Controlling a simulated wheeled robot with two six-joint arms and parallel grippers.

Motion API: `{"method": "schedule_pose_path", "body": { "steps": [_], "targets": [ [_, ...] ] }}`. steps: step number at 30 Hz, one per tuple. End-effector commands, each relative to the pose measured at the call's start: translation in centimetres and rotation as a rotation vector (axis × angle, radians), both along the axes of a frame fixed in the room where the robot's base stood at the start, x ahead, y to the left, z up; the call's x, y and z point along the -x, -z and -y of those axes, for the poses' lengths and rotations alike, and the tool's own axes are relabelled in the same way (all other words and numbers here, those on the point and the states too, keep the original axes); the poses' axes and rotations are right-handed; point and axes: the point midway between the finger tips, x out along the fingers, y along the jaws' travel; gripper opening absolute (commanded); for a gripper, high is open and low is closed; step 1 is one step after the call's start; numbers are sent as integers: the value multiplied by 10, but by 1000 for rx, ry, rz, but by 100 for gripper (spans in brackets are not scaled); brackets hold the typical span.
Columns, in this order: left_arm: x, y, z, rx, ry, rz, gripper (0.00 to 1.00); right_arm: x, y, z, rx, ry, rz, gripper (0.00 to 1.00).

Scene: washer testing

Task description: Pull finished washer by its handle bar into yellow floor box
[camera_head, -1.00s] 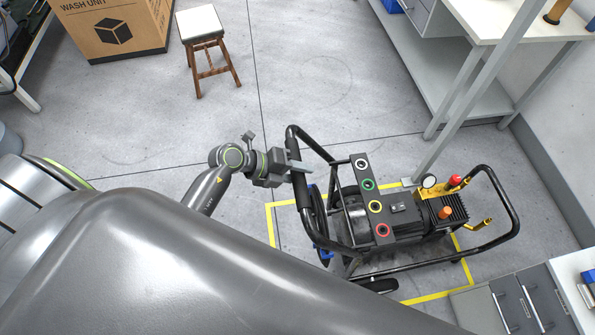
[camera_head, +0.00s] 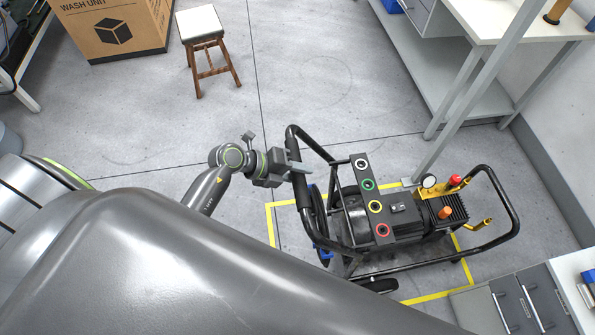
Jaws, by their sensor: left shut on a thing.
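The washer (camera_head: 395,215) is a black tube-framed machine with a motor, a gauge, a red knob and several coloured rings on a panel. It stands upright over the yellow floor box (camera_head: 271,226), mostly within its lines, with its right-hand frame bar reaching past the right line. Its handle bar (camera_head: 312,210) is the black tube at its left end. My left gripper (camera_head: 298,169) is shut on the handle bar near its upper part. The fingertips are partly hidden by the bar. My right gripper is not in view.
A wooden stool (camera_head: 202,24) and a large cardboard box (camera_head: 112,28) stand at the back left. A workbench (camera_head: 490,25) with a slanted post is at the upper right. A drawer unit (camera_head: 520,300) is close to the washer at lower right. The middle floor is clear.

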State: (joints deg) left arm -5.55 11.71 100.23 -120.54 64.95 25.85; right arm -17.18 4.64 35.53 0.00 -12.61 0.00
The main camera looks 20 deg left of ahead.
Motion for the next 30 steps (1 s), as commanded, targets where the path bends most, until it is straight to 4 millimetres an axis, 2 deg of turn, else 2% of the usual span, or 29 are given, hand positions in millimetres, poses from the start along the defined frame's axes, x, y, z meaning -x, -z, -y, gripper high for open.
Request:
{"method": "schedule_pose_path", "body": {
  "steps": [13, 30],
  "targets": [
    [2, 1, -3, -2, 0, -2, 0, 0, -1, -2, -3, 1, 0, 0],
    [35, 2, -51, -10, 0, -7, 0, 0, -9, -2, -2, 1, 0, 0]
  ]
}}
